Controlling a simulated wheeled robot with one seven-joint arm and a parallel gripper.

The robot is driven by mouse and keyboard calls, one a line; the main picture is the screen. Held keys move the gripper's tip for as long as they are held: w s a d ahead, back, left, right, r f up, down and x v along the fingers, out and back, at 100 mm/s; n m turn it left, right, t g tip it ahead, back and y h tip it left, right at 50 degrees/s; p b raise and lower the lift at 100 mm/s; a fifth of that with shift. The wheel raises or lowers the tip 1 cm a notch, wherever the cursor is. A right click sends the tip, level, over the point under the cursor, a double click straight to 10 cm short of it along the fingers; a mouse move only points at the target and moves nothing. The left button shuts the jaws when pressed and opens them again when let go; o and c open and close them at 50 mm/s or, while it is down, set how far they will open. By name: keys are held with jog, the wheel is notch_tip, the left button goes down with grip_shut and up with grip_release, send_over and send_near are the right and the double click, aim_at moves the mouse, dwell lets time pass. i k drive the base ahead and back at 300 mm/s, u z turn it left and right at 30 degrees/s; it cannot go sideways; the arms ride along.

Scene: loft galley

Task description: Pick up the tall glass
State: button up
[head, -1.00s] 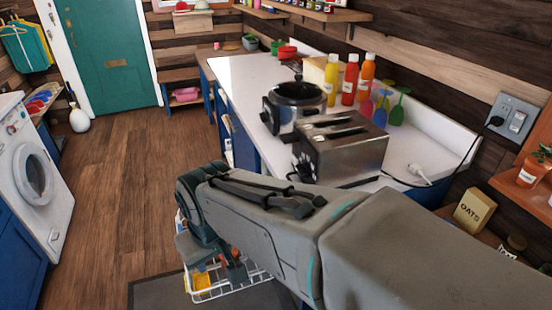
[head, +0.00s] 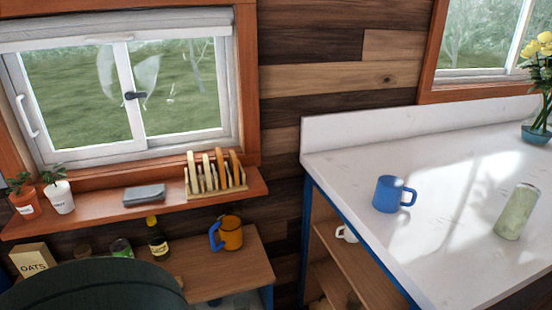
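A pale green, tall cylinder (head: 517,211) stands on the white counter at the right of the head view. It may be the tall glass, but I cannot tell whether it is a glass or a can. Nothing is touching it. A rounded dark part of my own arm shows at the lower left, well away from the cylinder. My gripper's fingers are not in view.
A blue mug (head: 389,194) stands left of the cylinder on the white counter (head: 345,165). A vase of yellow flowers (head: 538,128) stands behind. An orange mug (head: 230,233) and a dark bottle (head: 157,240) stand on a lower wooden shelf. A toast rack (head: 214,175) sits on the windowsill.

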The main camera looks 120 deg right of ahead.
aim_at(512, 221)
jog(key=u, duration=0.05)
jog(key=i, duration=0.5)
jog(key=u, duration=5.05)
jog(key=i, duration=2.2)
